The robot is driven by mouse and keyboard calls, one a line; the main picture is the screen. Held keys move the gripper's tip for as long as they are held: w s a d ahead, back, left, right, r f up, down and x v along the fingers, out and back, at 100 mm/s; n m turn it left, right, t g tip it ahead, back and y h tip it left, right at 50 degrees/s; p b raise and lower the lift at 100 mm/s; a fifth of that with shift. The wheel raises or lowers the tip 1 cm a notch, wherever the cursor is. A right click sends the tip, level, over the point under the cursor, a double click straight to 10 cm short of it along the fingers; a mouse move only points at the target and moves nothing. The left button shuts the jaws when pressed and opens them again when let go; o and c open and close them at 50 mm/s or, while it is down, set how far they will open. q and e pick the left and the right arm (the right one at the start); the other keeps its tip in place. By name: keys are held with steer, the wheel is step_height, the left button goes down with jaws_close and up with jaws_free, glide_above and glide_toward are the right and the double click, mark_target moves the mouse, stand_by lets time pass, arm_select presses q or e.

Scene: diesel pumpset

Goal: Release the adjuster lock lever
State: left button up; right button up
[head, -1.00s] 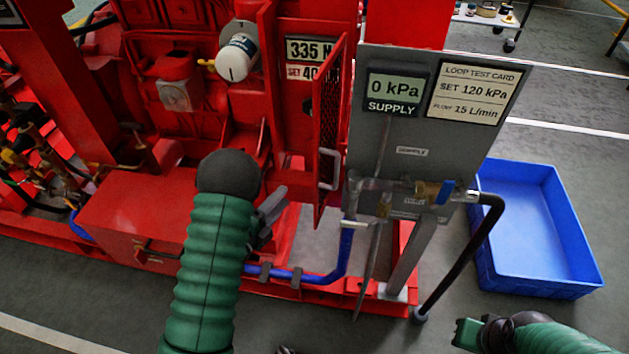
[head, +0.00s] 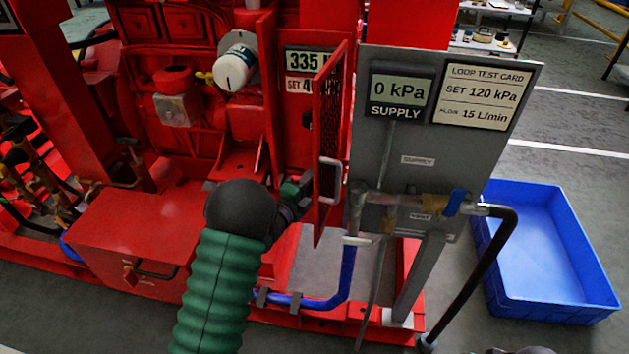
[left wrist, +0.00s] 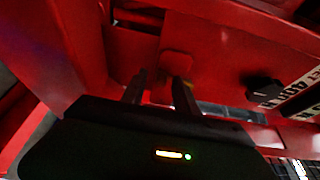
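My left gripper (head: 303,188) is at the opening of the red cabinet, left of the half-open mesh door (head: 330,130). In the left wrist view its two dark fingers (left wrist: 160,82) stand apart with a gap between them, pointing into the red housing. A small red tab (left wrist: 177,63) lies just beyond the fingertips; I cannot tell whether they touch it. A black knob-like part (left wrist: 263,90) sits to the right, beside a partly seen label (left wrist: 305,88) with dark lettering. I cannot tell for sure which part is the adjuster lock lever.
The mesh door and its pale handle (head: 330,180) stand close to my left gripper. The grey supply panel (head: 400,165) with pipes and a blue hose (head: 346,275) is to the right. A blue tray (head: 550,250) lies on the floor at far right.

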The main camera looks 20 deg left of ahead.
arm_select(q)
steer(key=shift+c, duration=0.5)
jaws_close()
steer(key=shift+f, duration=0.1)
